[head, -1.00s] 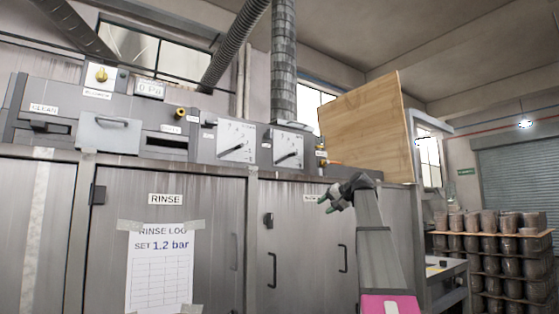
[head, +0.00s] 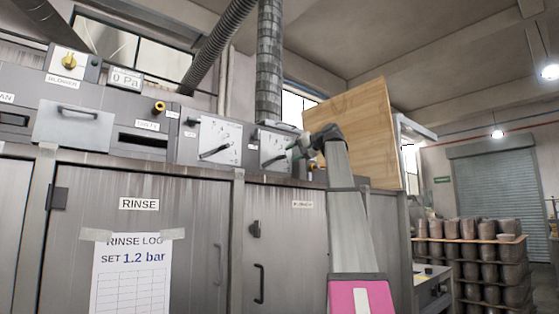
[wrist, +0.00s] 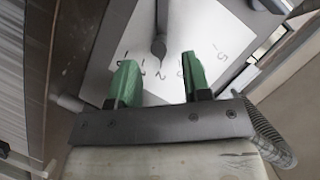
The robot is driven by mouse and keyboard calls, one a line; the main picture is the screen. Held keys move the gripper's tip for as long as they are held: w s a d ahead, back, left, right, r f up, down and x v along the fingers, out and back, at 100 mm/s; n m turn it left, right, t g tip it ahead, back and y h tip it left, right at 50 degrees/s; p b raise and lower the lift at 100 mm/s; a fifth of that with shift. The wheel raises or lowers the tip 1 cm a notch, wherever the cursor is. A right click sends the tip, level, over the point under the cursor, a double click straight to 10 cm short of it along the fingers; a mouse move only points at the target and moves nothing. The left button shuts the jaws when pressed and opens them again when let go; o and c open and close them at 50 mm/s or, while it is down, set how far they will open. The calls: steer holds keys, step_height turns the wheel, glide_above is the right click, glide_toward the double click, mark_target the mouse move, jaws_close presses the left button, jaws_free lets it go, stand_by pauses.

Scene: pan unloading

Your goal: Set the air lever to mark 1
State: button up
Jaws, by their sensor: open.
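Two white dial plates with dark levers show on the grey machine in the head view: a left dial lever (head: 213,153) and a right dial lever (head: 272,161). Both slant, lower at the left end. Their small labels are too small to read, so I cannot tell which is the air lever. My gripper (head: 300,148) is at the right dial's right edge.
A wooden board (head: 352,130) stands right of the dials, close behind my arm. A ribbed duct (head: 270,65) rises above them. A gauge reading 0 Pa (head: 126,78) and a yellow knob (head: 69,61) are at the left. Stacked pots (head: 470,230) stand at the far right.

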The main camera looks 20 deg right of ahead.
mark_target(279, 159)
steer(key=x, duration=0.6)
steer(key=shift+w+a, duration=0.15)
steer(key=shift+w, duration=0.1)
jaws_close()
steer(key=shift+w, duration=0.15)
